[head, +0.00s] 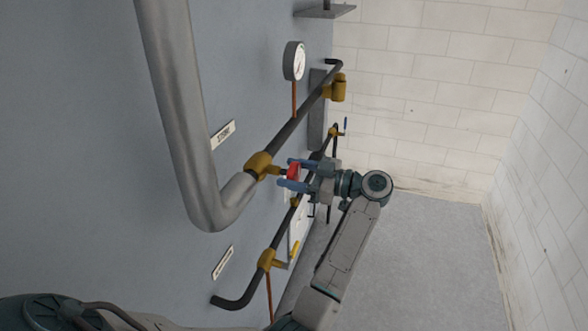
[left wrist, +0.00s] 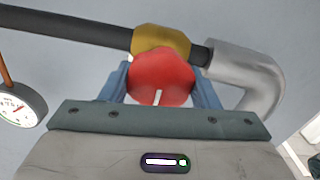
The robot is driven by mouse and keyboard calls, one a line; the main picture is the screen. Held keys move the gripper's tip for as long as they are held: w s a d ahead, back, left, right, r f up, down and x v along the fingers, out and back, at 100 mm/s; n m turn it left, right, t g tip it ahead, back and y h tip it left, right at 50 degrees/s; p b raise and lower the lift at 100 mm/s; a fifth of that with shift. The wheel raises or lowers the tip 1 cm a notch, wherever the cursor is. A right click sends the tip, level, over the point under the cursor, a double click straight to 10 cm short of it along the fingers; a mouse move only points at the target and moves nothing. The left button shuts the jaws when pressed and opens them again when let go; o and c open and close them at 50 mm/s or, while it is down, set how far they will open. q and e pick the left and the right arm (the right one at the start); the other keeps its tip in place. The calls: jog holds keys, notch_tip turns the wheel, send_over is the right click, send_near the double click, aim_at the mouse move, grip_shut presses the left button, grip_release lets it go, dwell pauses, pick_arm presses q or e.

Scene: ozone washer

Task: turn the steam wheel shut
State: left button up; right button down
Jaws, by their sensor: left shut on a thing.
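The red steam wheel (head: 293,172) sits on a brass valve body (head: 262,165) on the upper dark pipe, by a label that seems to read STEAM (head: 223,134). My left gripper (head: 286,173) is shut on the wheel, with one blue finger on each side of it. In the left wrist view the red wheel (left wrist: 161,78) shows face-on between the blue fingers, with a white mark near its lower edge. The brass valve (left wrist: 161,40) is behind it. My right gripper is not in view.
A thick grey pipe (head: 180,110) bends into the steam line. A round gauge (head: 294,61) stands on a copper stem above the line. A lower dark pipe with another brass valve (head: 267,259) runs below. Open floor (head: 440,260) lies to the right, before a tiled wall.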

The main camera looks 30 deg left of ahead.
pick_arm(q)
jog(key=shift+f, duration=0.1)
jog(key=o, duration=1)
jog(key=shift+w+d+f+b, duration=0.1)
jog(key=shift+w+d+b, duration=0.05)
jog(key=shift+d+b, duration=0.4)
jog(key=b+v, duration=0.4)
jog(key=v, duration=0.5)
jog(key=shift+d, duration=0.4)
